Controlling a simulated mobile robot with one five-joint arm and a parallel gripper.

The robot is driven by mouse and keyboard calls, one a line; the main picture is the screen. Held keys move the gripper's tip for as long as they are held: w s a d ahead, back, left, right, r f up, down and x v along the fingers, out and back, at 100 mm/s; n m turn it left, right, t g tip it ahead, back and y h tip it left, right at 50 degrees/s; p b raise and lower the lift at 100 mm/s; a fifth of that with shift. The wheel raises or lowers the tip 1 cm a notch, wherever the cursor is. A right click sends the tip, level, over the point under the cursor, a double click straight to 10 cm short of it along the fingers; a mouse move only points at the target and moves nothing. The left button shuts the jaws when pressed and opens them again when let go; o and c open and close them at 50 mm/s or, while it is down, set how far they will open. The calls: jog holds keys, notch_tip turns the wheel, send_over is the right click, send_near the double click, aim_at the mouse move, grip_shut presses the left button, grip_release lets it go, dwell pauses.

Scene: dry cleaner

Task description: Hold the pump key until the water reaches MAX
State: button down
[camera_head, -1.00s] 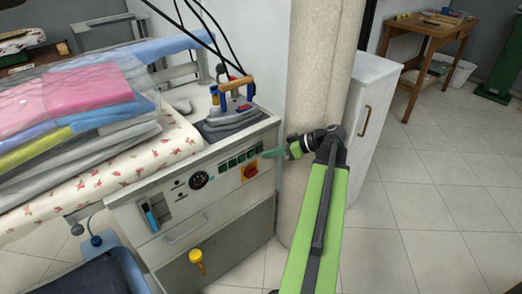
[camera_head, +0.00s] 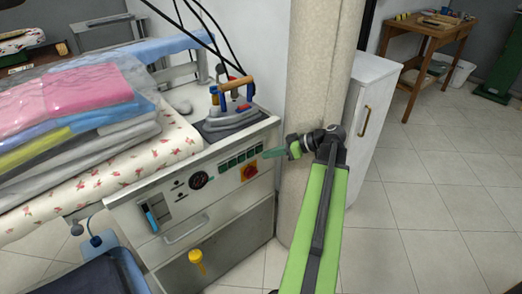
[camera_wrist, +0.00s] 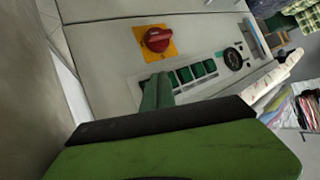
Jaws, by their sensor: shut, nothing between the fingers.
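A row of several green keys (camera_head: 240,160) lies on the front panel (camera_head: 216,196) of the ironing unit; they also show in the wrist view (camera_wrist: 196,71). Which one is the pump key cannot be read. My gripper (camera_head: 268,153) is shut and empty, its fingertips at the right end of the row. In the wrist view the green fingers (camera_wrist: 157,92) cover that end of the row, and whether they touch a key is hidden. A narrow level window (camera_head: 151,218) with blue in it is at the panel's left; its level and MAX mark are too small to read.
A red knob on a yellow plate (camera_head: 249,171) sits just below the keys. A round dial (camera_head: 199,180) is left of them. An iron (camera_head: 232,107) stands on top. A pillar (camera_head: 312,70) rises close behind my gripper. Floor at right is clear.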

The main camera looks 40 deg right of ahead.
dwell(0.3)
jog(key=shift+w, duration=0.45)
jog(key=shift+w+d, duration=0.1)
jog(key=shift+w, duration=0.3)
dwell(0.4)
jog(key=shift+s, duration=0.15)
dwell(0.4)
jog(key=shift+s, duration=0.7)
jog(key=s, duration=0.5)
jog(key=shift+a, duration=0.2)
